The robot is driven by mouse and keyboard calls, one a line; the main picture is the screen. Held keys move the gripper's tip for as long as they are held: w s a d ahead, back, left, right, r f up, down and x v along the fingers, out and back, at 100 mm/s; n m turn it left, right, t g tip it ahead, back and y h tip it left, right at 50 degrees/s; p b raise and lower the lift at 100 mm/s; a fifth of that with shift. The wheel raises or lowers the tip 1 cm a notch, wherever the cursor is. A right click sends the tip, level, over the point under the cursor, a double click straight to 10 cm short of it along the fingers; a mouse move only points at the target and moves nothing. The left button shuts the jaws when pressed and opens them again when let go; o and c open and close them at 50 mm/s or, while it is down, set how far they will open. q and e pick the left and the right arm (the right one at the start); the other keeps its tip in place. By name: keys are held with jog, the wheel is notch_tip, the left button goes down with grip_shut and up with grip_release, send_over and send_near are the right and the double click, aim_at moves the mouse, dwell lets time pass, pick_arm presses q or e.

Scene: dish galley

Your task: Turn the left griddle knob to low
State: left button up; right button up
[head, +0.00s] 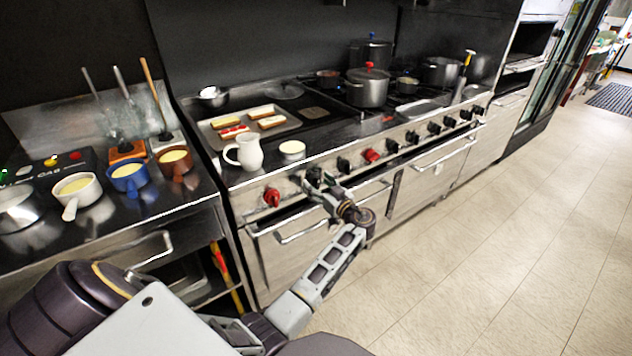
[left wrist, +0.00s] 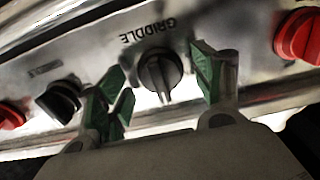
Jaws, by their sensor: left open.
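A black knob (left wrist: 158,76) sits on the steel front panel in the left wrist view, beside the word GRIDDLE, which reads upside down there. Its raised grip runs roughly up and down in that picture. My left gripper (left wrist: 162,82) is open, with one green-padded finger on each side of this knob. Gaps show between the pads and the knob, so it is not gripped. In the head view my left gripper (head: 318,182) is at the range's front panel and partly covers the knob there. My right gripper is in neither view.
A red knob (head: 271,197) is left of my gripper; a black knob (head: 343,165) and another red knob (head: 371,155) are to its right. Oven handles (head: 302,232) stick out below. A white pitcher (head: 246,152) stands above, near the griddle (head: 318,128).

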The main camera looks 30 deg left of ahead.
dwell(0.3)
pick_arm(q)
jog(key=c, duration=1.1)
